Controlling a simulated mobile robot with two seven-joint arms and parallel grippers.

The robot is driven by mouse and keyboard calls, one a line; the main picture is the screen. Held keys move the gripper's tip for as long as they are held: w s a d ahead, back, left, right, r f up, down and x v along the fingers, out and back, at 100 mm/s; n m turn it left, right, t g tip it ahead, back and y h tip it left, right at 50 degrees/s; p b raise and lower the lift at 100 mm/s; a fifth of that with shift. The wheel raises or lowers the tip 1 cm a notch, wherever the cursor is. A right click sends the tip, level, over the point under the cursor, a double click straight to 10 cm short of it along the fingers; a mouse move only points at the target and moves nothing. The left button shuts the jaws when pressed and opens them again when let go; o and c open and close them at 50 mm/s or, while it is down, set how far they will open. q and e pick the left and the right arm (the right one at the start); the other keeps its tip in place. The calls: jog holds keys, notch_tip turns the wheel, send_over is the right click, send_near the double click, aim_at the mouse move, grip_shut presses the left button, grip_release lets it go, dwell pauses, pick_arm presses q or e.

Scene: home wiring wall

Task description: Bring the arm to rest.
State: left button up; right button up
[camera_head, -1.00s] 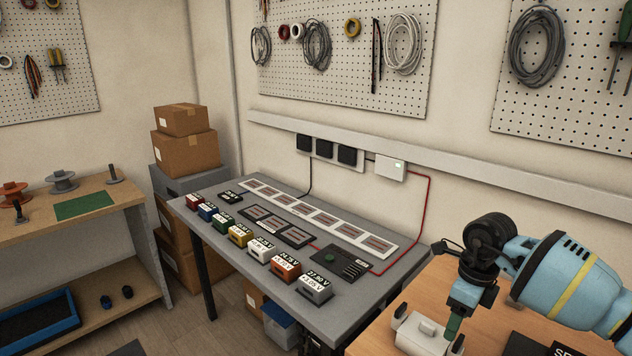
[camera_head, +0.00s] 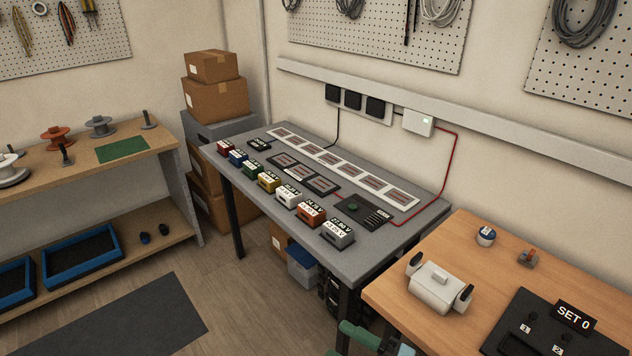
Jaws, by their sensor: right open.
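My right gripper (camera_head: 372,338) shows only in part at the bottom edge of the head view, low in front of the wooden table's left corner. Its green fingers are apart, and I see nothing between them. The rest of my right arm is out of the picture. My left gripper is not in view.
The wooden table (camera_head: 405,277) at the right holds a white device with black ends (camera_head: 438,288), a small round blue-and-white item (camera_head: 486,236) and a black SET 0 board (camera_head: 510,318). The grey table (camera_head: 385,247) carries several coloured labelled blocks. Floor at the lower left is open.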

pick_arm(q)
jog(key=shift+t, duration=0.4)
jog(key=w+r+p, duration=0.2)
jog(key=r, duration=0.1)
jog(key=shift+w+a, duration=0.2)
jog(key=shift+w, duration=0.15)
pick_arm(e)
jog(key=s+d+f+m+h, duration=0.7)
jog(key=s+f+m, duration=0.2)
jog(key=s+m, duration=0.3)
jog(key=s+d+f+m+g+h, duration=0.1)
jog(key=s+d+f+m+h, duration=0.6)
jog(key=s+m, duration=0.4)
notch_tip(320, 180, down, 2)
jog(key=shift+s+d+f+m+h, duration=0.2)
jog(key=shift+s+d+m+h, duration=0.2)
jog(key=shift+m+h, duration=0.15)
